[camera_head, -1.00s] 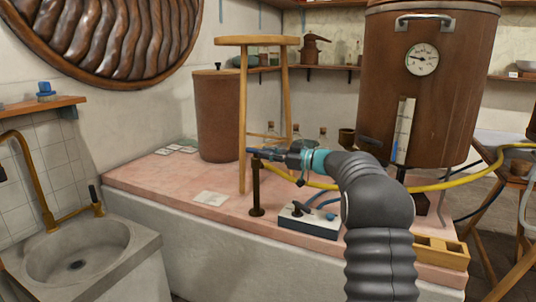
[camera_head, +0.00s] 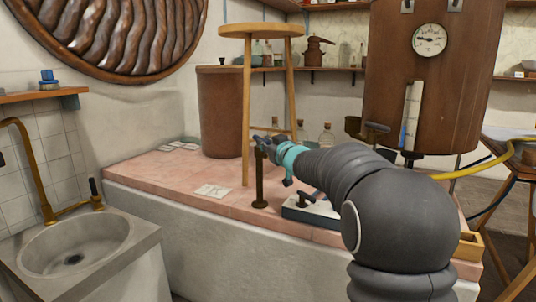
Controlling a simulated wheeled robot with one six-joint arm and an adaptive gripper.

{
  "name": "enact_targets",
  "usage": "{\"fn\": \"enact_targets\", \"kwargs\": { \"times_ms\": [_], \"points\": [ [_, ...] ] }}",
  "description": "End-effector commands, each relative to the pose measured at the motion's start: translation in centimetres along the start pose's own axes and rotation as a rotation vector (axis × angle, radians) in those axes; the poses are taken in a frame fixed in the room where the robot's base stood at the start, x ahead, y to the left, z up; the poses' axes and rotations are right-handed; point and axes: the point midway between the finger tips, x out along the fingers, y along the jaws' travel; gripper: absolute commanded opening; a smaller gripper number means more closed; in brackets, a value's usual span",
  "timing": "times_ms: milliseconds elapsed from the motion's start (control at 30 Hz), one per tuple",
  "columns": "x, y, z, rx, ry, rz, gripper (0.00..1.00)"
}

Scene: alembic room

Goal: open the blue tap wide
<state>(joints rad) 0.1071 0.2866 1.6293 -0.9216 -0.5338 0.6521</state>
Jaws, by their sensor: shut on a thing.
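The blue tap sits on top of a thin dark brass post (camera_head: 260,182) that stands upright at the front of the pink-topped bench. My gripper (camera_head: 266,146) is at the top of this post, reaching in from the right and pointing away and to the left. It is shut on the tap's blue lever, which it mostly hides. The lever's exact angle and the tap's spout cannot be made out.
A wooden stool (camera_head: 247,110) stands on the bench close behind the post. A white-topped box (camera_head: 297,211) with a dark knob is right of it. A brown tank (camera_head: 425,90) hangs at the right. A stone sink (camera_head: 75,245) is at the left.

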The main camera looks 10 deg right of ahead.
Motion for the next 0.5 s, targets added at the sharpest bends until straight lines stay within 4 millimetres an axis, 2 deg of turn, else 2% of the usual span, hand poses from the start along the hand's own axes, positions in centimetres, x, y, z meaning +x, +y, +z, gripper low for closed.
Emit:
{"fn": "enact_targets", "kwargs": {
  "times_ms": [33,500],
  "points": [
    [0.03,-0.43,0.5,-0.001,0.0,0.019,0.0],
    [0.12,-0.85,-0.16,0.0,-0.024,0.142,0.0]
  ]
}}
